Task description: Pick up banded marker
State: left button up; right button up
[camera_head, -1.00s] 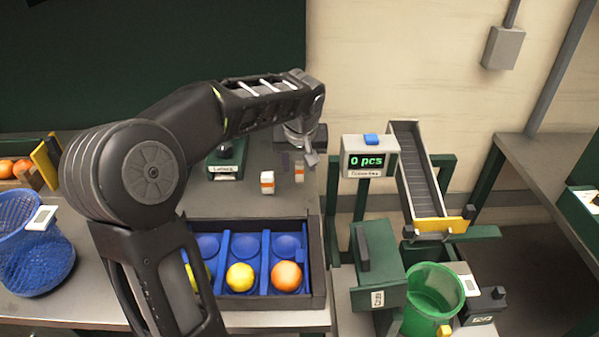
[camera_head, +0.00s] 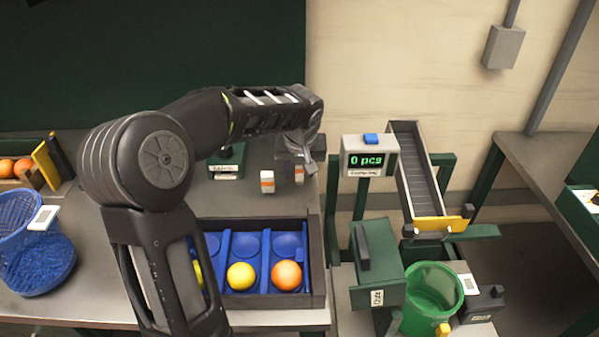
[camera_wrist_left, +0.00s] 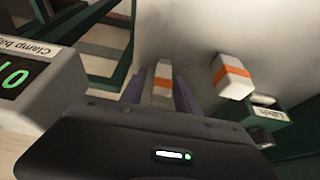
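Two white blocks with orange bands stand on the grey bench. One banded marker (camera_head: 299,175) is at the right, just below my left gripper (camera_head: 300,158). In the left wrist view this banded marker (camera_wrist_left: 162,84) shows between the two fingers of the left gripper (camera_wrist_left: 161,92), with a gap visible on each side. The fingers are apart, and its lower part is hidden by the gripper body. The other banded marker (camera_head: 267,182) stands to its left, and in the left wrist view it is outside the fingers (camera_wrist_left: 231,77). My right gripper is not in view.
A dark tray (camera_head: 318,262) with blue cups holds yellow and orange fruit in front. A counter display (camera_head: 369,157) reading "0 pcs" stands to the right beside a chute (camera_head: 415,170). A green labelled box (camera_head: 226,163) is behind left. A blue basket (camera_head: 38,262) is far left.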

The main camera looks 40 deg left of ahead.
pick_arm(q)
grip_shut()
dwell(0.5)
notch_tip(320, 180, up, 10)
dwell(0.5)
dwell(0.5)
